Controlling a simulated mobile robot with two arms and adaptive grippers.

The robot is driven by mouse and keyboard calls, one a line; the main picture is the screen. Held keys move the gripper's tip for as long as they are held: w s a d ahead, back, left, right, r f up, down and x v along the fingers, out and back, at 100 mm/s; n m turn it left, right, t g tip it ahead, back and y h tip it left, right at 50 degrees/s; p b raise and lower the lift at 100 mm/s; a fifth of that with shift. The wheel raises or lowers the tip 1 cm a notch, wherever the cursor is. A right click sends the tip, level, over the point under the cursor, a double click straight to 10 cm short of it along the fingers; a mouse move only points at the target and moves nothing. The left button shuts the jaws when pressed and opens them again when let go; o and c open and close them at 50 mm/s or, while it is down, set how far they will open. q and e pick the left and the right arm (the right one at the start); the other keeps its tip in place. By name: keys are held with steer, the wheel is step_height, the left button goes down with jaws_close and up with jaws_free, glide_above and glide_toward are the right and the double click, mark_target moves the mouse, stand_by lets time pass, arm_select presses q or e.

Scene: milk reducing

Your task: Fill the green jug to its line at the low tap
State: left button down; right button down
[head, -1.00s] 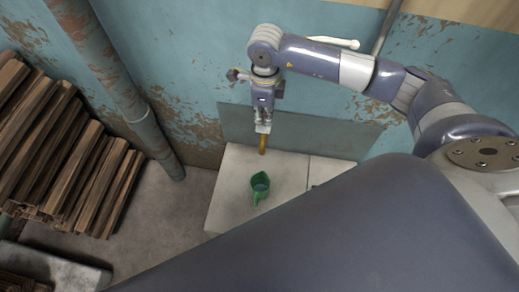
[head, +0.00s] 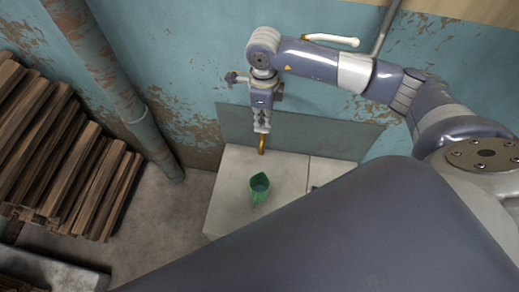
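The green jug (head: 259,188) stands upright on the pale stone ledge (head: 230,207), with its open top facing me. A grey-blue surface shows inside it; I cannot make out a line or the level. The brass tap (head: 262,146) is behind the jug, close to the wall. My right gripper (head: 261,129) points down right at the top of the tap, apart from the jug. Its fingers look close together, but they are too small to tell whether they hold the tap. My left gripper is not in view.
Stacked timber (head: 60,150) fills the left side. A rusty pipe (head: 140,120) runs down the peeling blue wall. A white bar (head: 330,40) is on the wall above my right arm. My own large dark link hides the lower right.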

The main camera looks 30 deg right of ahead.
steer(key=shift+f+b, duration=1.3)
steer(key=shift+f, duration=0.15)
steer(key=shift+r, duration=0.1)
stand_by(1.4)
steer(key=shift+r+p, duration=0.4)
steer(key=shift+r, duration=0.25)
stand_by(1.1)
step_height(320, 180, up, 7)
steer(key=p, duration=0.4)
